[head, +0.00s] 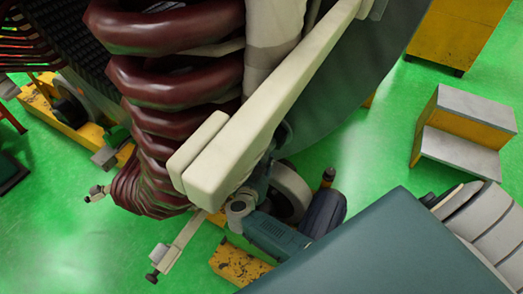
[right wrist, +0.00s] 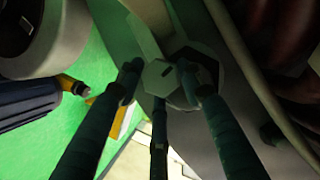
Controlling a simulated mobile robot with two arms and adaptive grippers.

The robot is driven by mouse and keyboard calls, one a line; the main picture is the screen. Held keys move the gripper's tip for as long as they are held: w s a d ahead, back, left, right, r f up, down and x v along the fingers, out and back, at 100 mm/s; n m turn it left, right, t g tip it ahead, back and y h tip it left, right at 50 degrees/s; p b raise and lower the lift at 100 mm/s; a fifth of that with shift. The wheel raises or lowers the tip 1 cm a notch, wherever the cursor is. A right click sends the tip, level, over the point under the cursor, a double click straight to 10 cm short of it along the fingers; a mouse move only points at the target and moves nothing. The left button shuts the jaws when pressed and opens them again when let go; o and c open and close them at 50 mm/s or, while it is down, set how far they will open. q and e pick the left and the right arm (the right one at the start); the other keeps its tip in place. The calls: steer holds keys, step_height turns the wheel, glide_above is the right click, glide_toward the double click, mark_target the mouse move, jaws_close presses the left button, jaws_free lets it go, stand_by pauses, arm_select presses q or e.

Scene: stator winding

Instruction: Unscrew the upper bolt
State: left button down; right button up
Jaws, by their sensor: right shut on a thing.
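In the right wrist view, a grey hexagonal bolt head (right wrist: 160,78) sits in the middle, against a larger grey faceted part. The dark teal fingers of my right gripper (right wrist: 160,88) close around the bolt head from left, right and below. My right gripper also shows in the head view (head: 264,178), reaching up beneath the thick cream beam (head: 245,135). The bolt and the fingertips are hidden behind the beam there. My left gripper is in neither view.
Dark red coils (head: 175,90) stand left of the beam. A pale wheel (head: 292,190) and a dark ribbed cylinder (head: 324,213) sit close right of the gripper. A yellow step (head: 465,135) stands on open green floor at the right.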

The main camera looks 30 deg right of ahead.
steer(key=r+n+g+p, duration=0.1)
steer(key=p, duration=0.1)
steer(key=shift+w+p, duration=0.15)
steer(key=shift+p, duration=0.2)
steer(key=shift+w+n+g+h+p, duration=0.15)
steer(key=shift+n+g+h+p, duration=0.15)
steer(key=shift+n+p, duration=0.45)
steer(key=o, duration=0.9)
steer(key=shift+o, duration=0.9)
steer(key=shift+f, duration=0.2)
steer(key=shift+f, duration=0.15)
